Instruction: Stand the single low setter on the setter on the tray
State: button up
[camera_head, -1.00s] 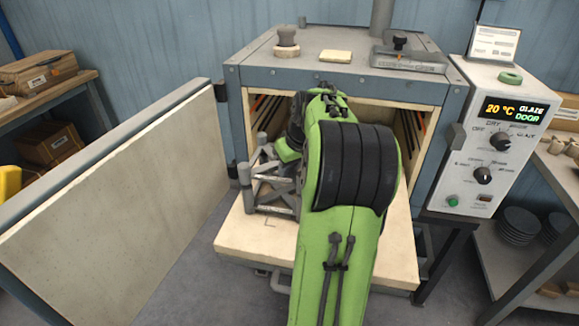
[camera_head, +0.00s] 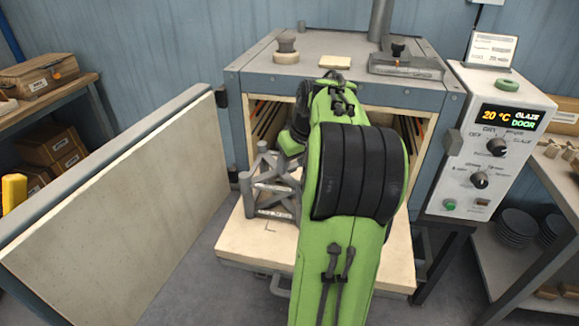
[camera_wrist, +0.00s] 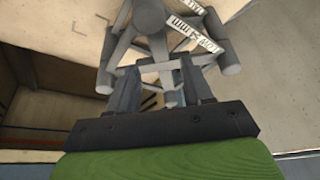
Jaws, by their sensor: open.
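Grey open-frame setters stand on the pale tray (camera_head: 235,240) in front of the chamber, left of my arm in the head view. They look like one low setter (camera_head: 268,186) on top of another setter (camera_head: 272,213), each with a white label strip. My arm hides their right side. In the wrist view, the upper setter (camera_wrist: 170,38) shows round posts, crossing bars and a label. My gripper (camera_wrist: 160,88) is open, its two fingers either side of one part of that frame. Whether a finger touches it, and how the posts seat, I cannot tell.
The dryer door (camera_head: 120,200) stands open at the left. The chamber opening is behind my arm. The control box (camera_head: 495,150) is at the right, reading 20 °C. A weight-like knob (camera_head: 286,48) sits on the dryer's top. The tray's front is clear.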

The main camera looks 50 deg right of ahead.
jog(key=p+v, duration=0.3)
jog(key=v, duration=0.5)
jog(key=w+a+n, duration=0.2)
jog(key=w+a, duration=0.1)
jog(key=a, duration=1.7)
jog(key=s+a+f+n, duration=0.1)
jog(key=s+a+f, duration=0.1)
jog(key=s+a, duration=0.3)
jog(key=s+a+f+n+t+y, duration=0.1)
jog(key=s+a+f, duration=0.1)
jog(key=s+a, duration=0.4)
jog(key=shift+a+f+y+b, duration=0.3)
jog(key=shift+a+b, duration=0.05)
jog(key=shift+a, duration=0.7)
